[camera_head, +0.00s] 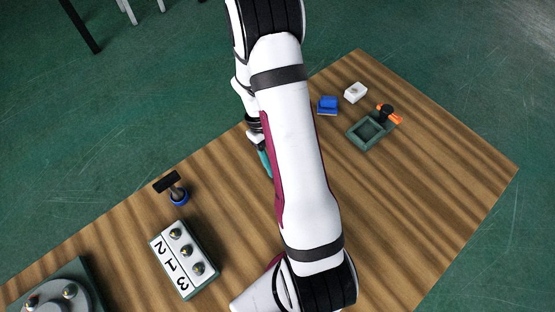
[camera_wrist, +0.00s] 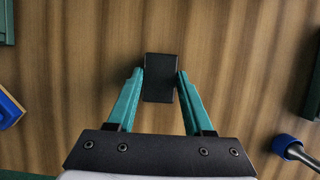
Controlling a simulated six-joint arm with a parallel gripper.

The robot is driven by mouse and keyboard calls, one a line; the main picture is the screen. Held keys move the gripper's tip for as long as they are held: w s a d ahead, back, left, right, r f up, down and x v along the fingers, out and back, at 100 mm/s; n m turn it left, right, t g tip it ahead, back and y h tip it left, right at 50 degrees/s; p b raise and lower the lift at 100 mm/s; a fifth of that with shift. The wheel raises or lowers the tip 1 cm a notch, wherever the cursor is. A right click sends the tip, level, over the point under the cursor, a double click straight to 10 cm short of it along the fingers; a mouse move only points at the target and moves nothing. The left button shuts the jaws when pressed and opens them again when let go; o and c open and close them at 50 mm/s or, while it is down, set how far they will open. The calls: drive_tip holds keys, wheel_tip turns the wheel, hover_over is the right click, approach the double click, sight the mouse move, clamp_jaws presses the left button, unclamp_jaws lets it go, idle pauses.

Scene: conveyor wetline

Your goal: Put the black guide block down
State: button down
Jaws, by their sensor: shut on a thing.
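The black guide block (camera_wrist: 160,77) is a dark rectangular piece between the teal fingertips in the wrist view. My gripper (camera_wrist: 160,75) is shut on it, one finger on each side. The block is over bare striped wood. I cannot tell whether its underside touches the table. In the head view only a little teal of my gripper (camera_head: 265,164) shows at the left edge of my arm. The block is hidden there behind my arm.
A green tray (camera_head: 355,139), a blue block (camera_head: 327,103) and a white block (camera_head: 355,92) stand at the back right. A black-topped tool in a blue holder (camera_head: 179,197) and a numbered box (camera_head: 176,272) stand left. The table's right side is clear.

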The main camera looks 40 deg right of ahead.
drive_tip(key=shift+f, duration=0.1)
drive_tip(key=shift+c, duration=1.5)
unclamp_jaws()
drive_tip(key=w+a+r+m, duration=0.1)
drive_tip(key=a+r, duration=0.1)
drive_tip(key=r, duration=0.6)
drive_tip(key=w+a+r, duration=0.2)
drive_tip(key=r, duration=0.6)
drive_tip(key=s+a+r+m+t+y, duration=0.1)
drive_tip(key=s+a+r+m+t, duration=0.1)
drive_tip(key=s+a, duration=0.5)
drive_tip(key=s+a+r+m+t, duration=0.2)
drive_tip(key=s+a, duration=0.5)
drive_tip(key=s, duration=0.1)
drive_tip(key=shift+s+a+m+y, duration=0.25)
drive_tip(key=shift+s+m+y, duration=0.05)
drive_tip(key=shift+s+y, duration=0.1)
drive_tip(key=shift+r, duration=0.1)
